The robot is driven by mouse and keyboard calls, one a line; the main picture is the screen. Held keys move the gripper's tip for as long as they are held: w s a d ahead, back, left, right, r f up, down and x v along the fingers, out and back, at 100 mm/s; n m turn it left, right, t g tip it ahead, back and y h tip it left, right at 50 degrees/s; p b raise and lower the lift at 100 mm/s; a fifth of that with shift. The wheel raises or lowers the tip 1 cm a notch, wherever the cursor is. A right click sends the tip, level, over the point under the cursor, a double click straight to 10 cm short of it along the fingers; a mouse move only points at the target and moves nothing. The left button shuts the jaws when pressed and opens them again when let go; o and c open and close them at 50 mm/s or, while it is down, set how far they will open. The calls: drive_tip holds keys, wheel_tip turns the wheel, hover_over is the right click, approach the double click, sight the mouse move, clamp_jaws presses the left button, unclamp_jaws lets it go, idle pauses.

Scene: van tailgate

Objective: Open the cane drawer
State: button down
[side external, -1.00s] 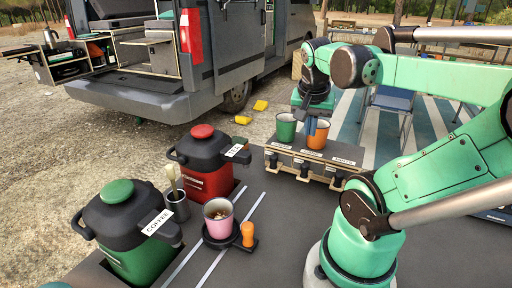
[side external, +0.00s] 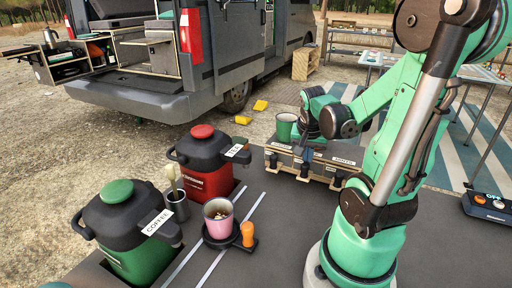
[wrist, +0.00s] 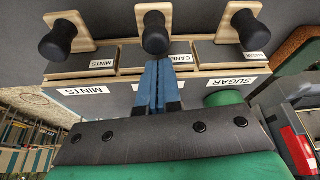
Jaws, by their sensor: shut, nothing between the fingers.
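The drawer unit (side external: 330,180) stands on the dark worktop in the side external view. In the wrist view its three wooden fronts, with black knobs, line up along the top, labelled mints, cane and sugar. The cane drawer (wrist: 153,13) is the middle one, and its front sits about level with its neighbours. Its black knob (wrist: 153,40) is free of the fingers. My gripper (wrist: 160,88) is shut and empty, its blue fingertips over the unit's top behind the cane knob, close to the cane label. Contact cannot be told.
A green cup (side external: 284,128) stands on the unit beside my gripper. The red tea pot (side external: 208,180), green coffee pot (side external: 133,258) and pink cup (side external: 218,226) stand left of the unit. A grey van (side external: 140,97) is behind. The worktop before the drawers looks clear.

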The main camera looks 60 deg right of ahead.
idle(0.3)
drive_tip(key=a, duration=0.6)
drive_tip(key=shift+a, duration=0.3)
drive_tip(key=shift+r, duration=0.1)
drive_tip(key=v, duration=0.9)
drive_tip(key=w+a+f+n+t+y, duration=0.2)
drive_tip(key=w+a+n+t+y, duration=0.2)
drive_tip(key=w+a+n, duration=0.8)
drive_tip(key=n+t, duration=0.2)
drive_tip(key=n, duration=0.2)
drive_tip(key=shift+a+t, duration=0.25)
drive_tip(key=shift+t, duration=0.05)
